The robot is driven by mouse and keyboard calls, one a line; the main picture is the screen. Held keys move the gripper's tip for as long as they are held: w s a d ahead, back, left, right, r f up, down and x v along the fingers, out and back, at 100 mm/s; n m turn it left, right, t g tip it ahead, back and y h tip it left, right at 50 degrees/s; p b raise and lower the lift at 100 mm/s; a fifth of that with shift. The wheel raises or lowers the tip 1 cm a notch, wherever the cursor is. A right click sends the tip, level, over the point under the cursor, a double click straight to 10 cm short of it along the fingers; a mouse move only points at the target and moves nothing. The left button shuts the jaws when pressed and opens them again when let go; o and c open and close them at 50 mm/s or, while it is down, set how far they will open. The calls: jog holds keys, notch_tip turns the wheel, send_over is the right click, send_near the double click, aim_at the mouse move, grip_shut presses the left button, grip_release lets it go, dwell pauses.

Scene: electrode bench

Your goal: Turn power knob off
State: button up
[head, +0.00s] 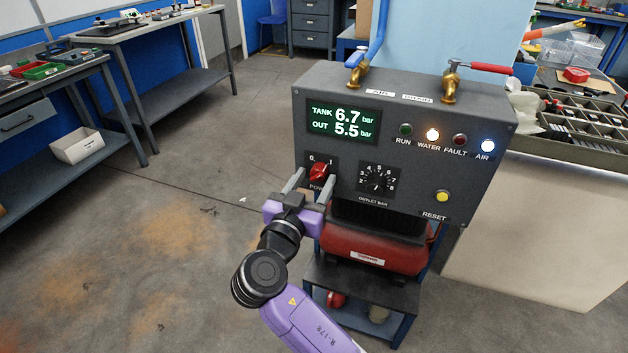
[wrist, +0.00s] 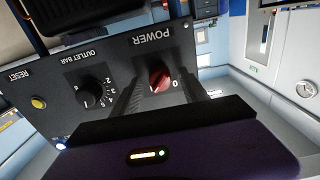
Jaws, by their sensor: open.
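The red power knob (head: 318,171) is on the left of the dark control panel (head: 420,180), below the green display and between the marks 0 and 1. Its pointer seems to lean toward 1, though it is small in the head view. My gripper (head: 316,177) is open in front of the panel, with one finger on each side of the knob. In the wrist view, where the panel appears upside down, the knob (wrist: 160,79) shows between the two grey fingers. I see gaps beside it and cannot tell whether either finger touches it. The 1 mark is hidden there.
An outlet dial (head: 377,180) sits right of the knob, and a yellow reset button (head: 442,196) is farther right. The display (head: 343,122) reads TANK 6.7 and OUT 5.5 bar. WATER and AIR lamps are lit. A red tank (head: 375,250) is below. Floor at left is open.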

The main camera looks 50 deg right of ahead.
jog(key=shift+d, duration=0.1)
grip_shut()
